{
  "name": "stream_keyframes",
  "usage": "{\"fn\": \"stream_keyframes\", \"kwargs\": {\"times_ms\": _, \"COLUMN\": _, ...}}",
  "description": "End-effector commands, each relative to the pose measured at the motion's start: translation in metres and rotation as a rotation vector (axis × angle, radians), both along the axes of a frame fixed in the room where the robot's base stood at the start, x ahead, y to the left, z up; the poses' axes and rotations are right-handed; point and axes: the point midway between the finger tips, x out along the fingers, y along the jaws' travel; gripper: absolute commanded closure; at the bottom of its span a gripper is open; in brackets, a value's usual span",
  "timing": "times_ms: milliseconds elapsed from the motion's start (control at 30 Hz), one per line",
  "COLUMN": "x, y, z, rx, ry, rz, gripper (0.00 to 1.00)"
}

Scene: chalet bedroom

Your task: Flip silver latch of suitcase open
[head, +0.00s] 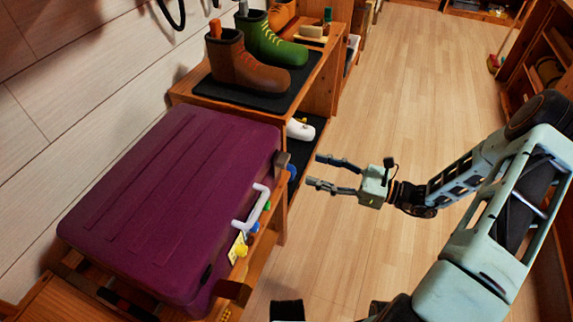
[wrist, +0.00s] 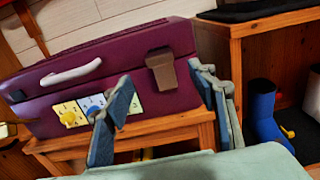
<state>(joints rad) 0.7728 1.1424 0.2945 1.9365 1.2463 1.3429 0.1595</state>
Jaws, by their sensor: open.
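The closed purple suitcase (head: 170,190) lies flat on a wooden stand, and its front also shows in the wrist view (wrist: 110,72). A brown-grey latch (wrist: 162,70) sits near the right end of its front face; it also shows in the head view (head: 282,160). It looks more brownish than bright silver. A white handle (head: 252,208) is at the middle of the front. My gripper (head: 317,171) is open and empty, just right of the latch's end of the suitcase. In the wrist view the latch appears between the two fingers, apart from them.
Yellow (wrist: 70,114) and blue knobs on small plates sit on the suitcase front below the handle. A wooden shoe bench (head: 190,90) with brown (head: 245,68) and green boots stands behind. A blue boot (wrist: 265,115) is on its lower shelf. The floor (head: 400,100) is clear.

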Motion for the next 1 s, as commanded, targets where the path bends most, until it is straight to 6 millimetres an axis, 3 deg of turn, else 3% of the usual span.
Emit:
{"fn": "stream_keyframes", "kwargs": {"times_ms": 200, "x": 0.013, "y": 0.042, "z": -0.002, "rx": 0.0, "ry": -0.001, "rz": 0.007, "gripper": 0.48}}
{"fn": "stream_keyframes", "kwargs": {"times_ms": 400, "x": 0.024, "y": 0.071, "z": -0.002, "rx": -0.003, "ry": -0.001, "rz": 0.005, "gripper": 0.48}}
{"fn": "stream_keyframes", "kwargs": {"times_ms": 600, "x": 0.029, "y": 0.083, "z": -0.001, "rx": -0.003, "ry": -0.002, "rz": 0.004, "gripper": 0.48}}
{"fn": "stream_keyframes", "kwargs": {"times_ms": 867, "x": 0.03, "y": 0.084, "z": 0.0, "rx": -0.004, "ry": -0.001, "rz": 0.003, "gripper": 0.48}}
{"fn": "stream_keyframes", "kwargs": {"times_ms": 1000, "x": 0.03, "y": 0.084, "z": 0.0, "rx": -0.004, "ry": -0.001, "rz": 0.003, "gripper": 0.62}}
